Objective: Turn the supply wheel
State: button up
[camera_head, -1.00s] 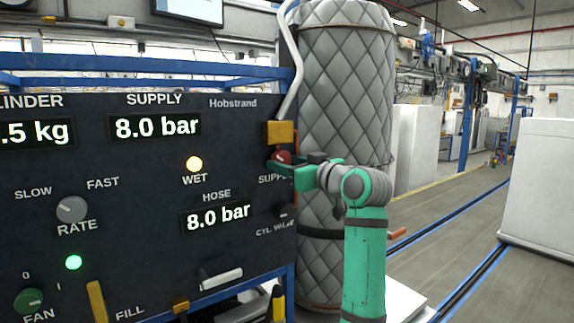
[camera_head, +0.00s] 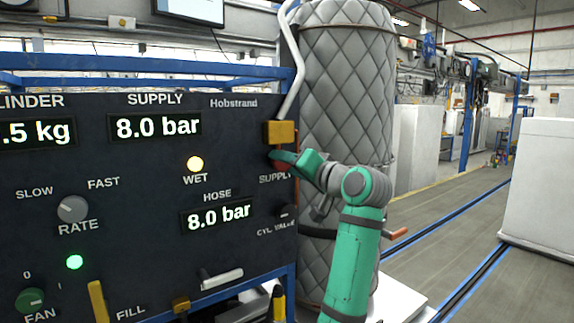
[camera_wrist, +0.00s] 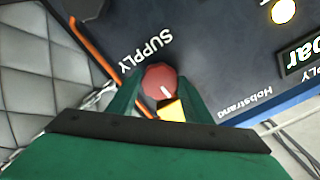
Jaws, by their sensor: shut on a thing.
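The supply wheel (camera_wrist: 158,76) is a small red knob with a white mark, beside the SUPPLY label on the dark panel (camera_head: 130,250). In the head view only a sliver of the wheel (camera_head: 276,165) shows past my gripper (camera_head: 288,158). In the wrist view the two green fingers of my gripper (camera_wrist: 161,88) stand on either side of the wheel and are shut on it. The SUPPLY display (camera_head: 155,128) reads 8.0 bar, and so does the HOSE display (camera_head: 218,216).
A yellow block (camera_head: 279,133) sits just above the wheel; in the wrist view a yellow part (camera_wrist: 172,110) shows between the fingers. A quilted grey cylinder (camera_head: 345,80) stands right behind my arm. An orange handle (camera_head: 398,234) sticks out lower right.

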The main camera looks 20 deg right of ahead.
jog(key=shift+f+m, duration=0.15)
jog(key=shift+m, duration=0.25)
jog(key=o, duration=1.1)
jog(key=shift+c, duration=0.2)
jog(key=v, duration=1)
jog(key=shift+s, duration=0.4)
